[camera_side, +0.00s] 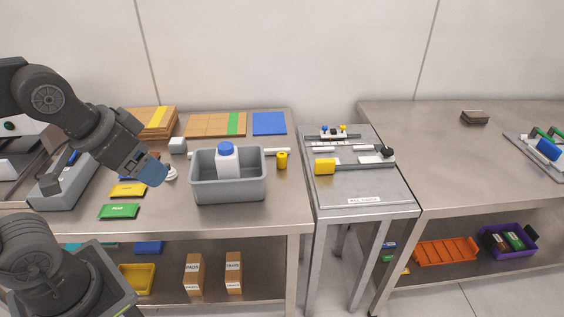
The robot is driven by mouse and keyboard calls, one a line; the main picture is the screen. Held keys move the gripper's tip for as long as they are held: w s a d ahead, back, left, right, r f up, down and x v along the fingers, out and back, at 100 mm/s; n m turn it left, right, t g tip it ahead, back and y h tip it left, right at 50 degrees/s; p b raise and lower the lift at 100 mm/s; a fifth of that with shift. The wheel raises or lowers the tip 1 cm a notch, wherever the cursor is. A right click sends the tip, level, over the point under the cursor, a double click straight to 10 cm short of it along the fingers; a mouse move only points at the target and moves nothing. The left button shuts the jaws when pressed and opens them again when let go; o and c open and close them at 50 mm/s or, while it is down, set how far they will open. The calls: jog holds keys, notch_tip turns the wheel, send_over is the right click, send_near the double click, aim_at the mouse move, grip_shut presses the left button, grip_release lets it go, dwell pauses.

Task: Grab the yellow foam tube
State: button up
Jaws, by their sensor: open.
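A short yellow cylinder (282,161), which looks like the yellow foam tube, stands upright on the left metal table (262,215), just right of the grey bin. My gripper (154,174) is at the end of my arm, left of the grey bin and well apart from the tube. Its blue-grey end points down and to the right. It is open, and I see nothing held in it. Its fingertips are small and hard to make out.
The grey bin (228,190) holds a white bottle with a blue cap (227,158) and stands between my gripper and the tube. A white rod (277,151) lies behind the tube. A yellow block (325,166) sits on the small middle table (345,203).

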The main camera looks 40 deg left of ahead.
jog(key=shift+w+r, duration=0.1)
jog(key=shift+c, duration=0.6)
jog(key=n+g+y, duration=0.2)
jog(key=n+y, duration=0.1)
jog(key=n, duration=0.4)
send_over(282, 155)
jog(key=s+d, duration=0.3)
jog(key=s, duration=0.3)
notch_tip(282, 155, down, 12)
jog(key=shift+n, duration=0.5)
jog(key=x, duration=1.3)
jog(key=shift+w+d, duration=0.35)
jog(key=shift+d+x, duration=0.15)
jog(key=shift+x, duration=1.35)
jog(key=shift+d+x, duration=0.1)
jog(key=shift+x, duration=1.4)
jog(key=shift+w, duration=0.1)
jog(key=c, duration=1)
